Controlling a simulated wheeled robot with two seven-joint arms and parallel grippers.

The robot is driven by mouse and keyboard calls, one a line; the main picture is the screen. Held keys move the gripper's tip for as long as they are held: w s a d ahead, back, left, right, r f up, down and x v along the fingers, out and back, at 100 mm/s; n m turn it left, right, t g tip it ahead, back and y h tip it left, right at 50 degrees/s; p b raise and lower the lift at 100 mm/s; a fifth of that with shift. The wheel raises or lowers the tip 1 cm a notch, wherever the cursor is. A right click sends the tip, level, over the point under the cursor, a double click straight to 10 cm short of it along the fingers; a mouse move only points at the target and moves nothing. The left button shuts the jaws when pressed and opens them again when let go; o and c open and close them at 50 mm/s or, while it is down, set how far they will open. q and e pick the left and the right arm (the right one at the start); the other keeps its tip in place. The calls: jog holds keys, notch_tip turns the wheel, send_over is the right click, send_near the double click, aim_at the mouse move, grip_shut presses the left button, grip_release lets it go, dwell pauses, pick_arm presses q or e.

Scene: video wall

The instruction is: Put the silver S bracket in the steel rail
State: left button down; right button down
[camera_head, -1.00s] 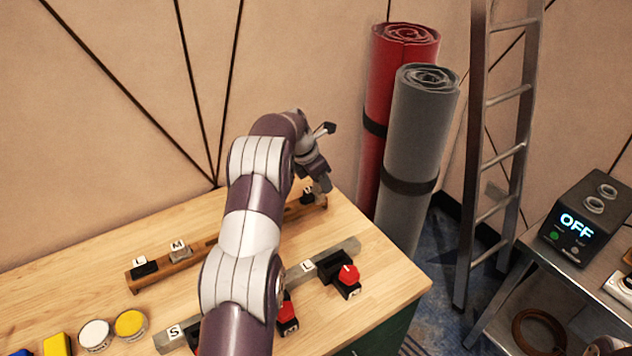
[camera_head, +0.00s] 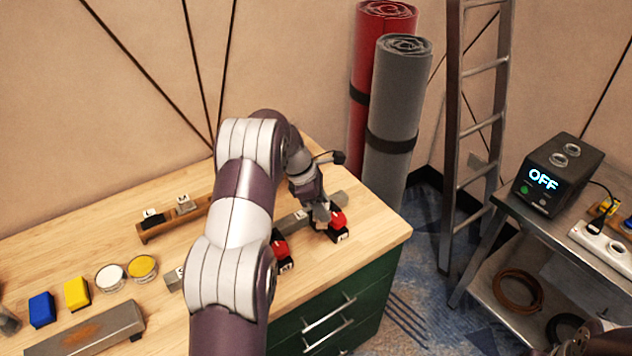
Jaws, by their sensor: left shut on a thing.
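The steel rail (camera_head: 285,222) is a grey bar lying across the bench, with white letter tags; its middle is hidden behind my left arm. My left gripper (camera_head: 322,214) points down at the right end of this rail, close to a black and red clamp. It is shut on a small silver piece, which I take for the silver S bracket; the fingers mostly hide it and no letter is readable. I cannot tell whether it touches the rail. The wooden rail (camera_head: 160,232) behind carries a black bracket (camera_head: 152,218) and a silver bracket (camera_head: 185,204).
Red-knobbed clamps (camera_head: 338,226) stand along the steel rail's front. Blue (camera_head: 41,309) and yellow (camera_head: 77,293) blocks, round tins (camera_head: 142,268) and a grey box (camera_head: 95,330) are at left. Rolled mats (camera_head: 398,110) and a ladder (camera_head: 455,150) stand beyond the bench.

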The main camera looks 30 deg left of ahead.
pick_arm(q)
jog(key=s+d+f+m+g, duration=0.2)
jog(key=s+d+f+m, duration=0.1)
jog(key=s+d+m, duration=0.3)
jog(key=s+d+f+m+g, duration=0.2)
jog(key=s+d+f+m, duration=0.1)
jog(key=s+d+m, duration=0.3)
jog(key=shift+s+d+m+g, duration=0.35)
jog(key=shift+s+m, duration=0.35)
jog(key=shift+s, duration=0.25)
jog(key=shift+a, duration=0.1)
jog(key=shift+w, duration=0.1)
